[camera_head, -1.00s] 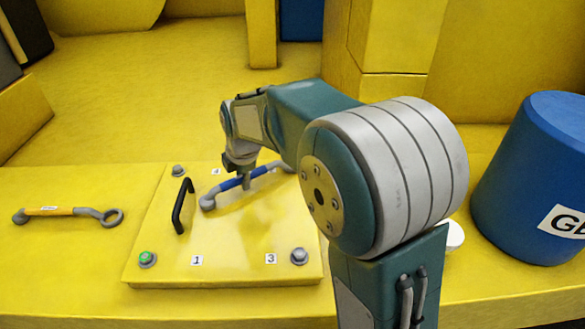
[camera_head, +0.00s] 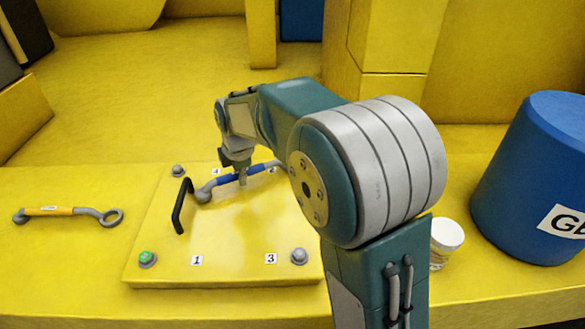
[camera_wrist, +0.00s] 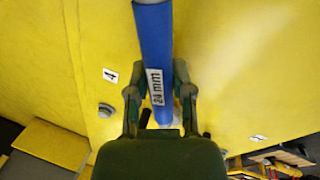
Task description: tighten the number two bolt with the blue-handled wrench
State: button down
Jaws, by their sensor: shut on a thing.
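My gripper (camera_head: 241,174) is shut on the blue-handled wrench (camera_head: 226,181), above the back of the yellow plate (camera_head: 235,240). The wrench's grey left end shows; its right end is partly hidden by my arm. In the wrist view the blue handle (camera_wrist: 153,45), marked "24 mm", runs between my fingers (camera_wrist: 158,105). The number two bolt cannot be made out; my arm covers that corner. I cannot tell whether the wrench touches a bolt.
The plate carries a black handle (camera_head: 182,206), a green-topped bolt (camera_head: 147,259) by label 1, a bolt (camera_head: 299,257) by label 3 and a back-left bolt (camera_head: 178,171) by label 4. An orange-handled wrench (camera_head: 68,212) lies left. A white cup (camera_head: 447,237) and blue barrel (camera_head: 535,180) stand right.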

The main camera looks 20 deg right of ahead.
jog(key=shift+w+r, duration=0.1)
jog(key=shift+w, duration=0.1)
jog(key=shift+w+m, duration=0.35)
jog(key=shift+m, duration=0.05)
jog(key=shift+s, duration=0.1)
jog(key=shift+s+n, duration=0.55)
jog(key=shift+n, duration=0.05)
jog(key=shift+r, duration=0.1)
jog(key=shift+w+v, duration=0.2)
jog(key=shift+v, duration=0.75)
jog(key=shift+w+v, duration=0.25)
jog(key=shift+v, duration=0.7)
jog(key=shift+r, duration=0.1)
